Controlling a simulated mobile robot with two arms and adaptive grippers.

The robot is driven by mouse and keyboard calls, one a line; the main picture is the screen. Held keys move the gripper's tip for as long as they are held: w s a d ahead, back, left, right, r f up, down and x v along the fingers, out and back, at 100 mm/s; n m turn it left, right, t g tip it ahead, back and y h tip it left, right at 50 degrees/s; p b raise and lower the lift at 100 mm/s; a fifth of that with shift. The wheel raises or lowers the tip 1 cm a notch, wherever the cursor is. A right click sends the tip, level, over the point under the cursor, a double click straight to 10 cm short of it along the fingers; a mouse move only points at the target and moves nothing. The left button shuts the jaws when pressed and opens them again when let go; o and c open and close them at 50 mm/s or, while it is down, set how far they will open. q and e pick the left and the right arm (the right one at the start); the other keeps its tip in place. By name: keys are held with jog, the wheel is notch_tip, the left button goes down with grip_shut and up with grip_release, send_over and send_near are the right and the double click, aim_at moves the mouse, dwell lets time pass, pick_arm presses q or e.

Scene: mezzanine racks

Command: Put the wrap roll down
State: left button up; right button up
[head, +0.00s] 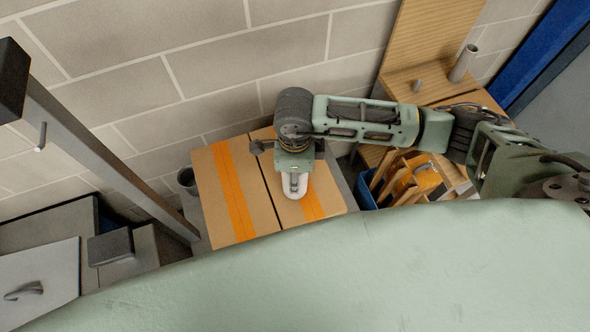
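A pale, rounded thing (297,206), which looks like the wrap roll, shows directly under my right gripper (294,187). It is above or on the right-hand cardboard box (326,190); I cannot tell whether it touches the box. My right arm comes in from the right, and its gripper points down with the fingers overlapping the roll. The wrist hides most of the roll, and the grip on it is not clear. My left gripper is not in view.
A second cardboard box (210,195) with orange tape stands beside the first, against the block wall (230,60). A blue bin (366,190) with wooden pieces is to the right. A dark slanted post (105,150) and grey surfaces (45,270) are at left. A grey tube (463,64) stands on wood.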

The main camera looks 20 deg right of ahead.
jog(key=shift+f, duration=0.2)
jog(key=o, duration=1)
jog(key=shift+r, duration=0.1)
jog(key=shift+c, duration=0.2)
jog(key=shift+o, duration=0.7)
jog(key=shift+r, duration=0.1)
notch_tip(320, 180, up, 12)
jog(key=b, duration=0.3)
jog(key=shift+b, duration=0.3)
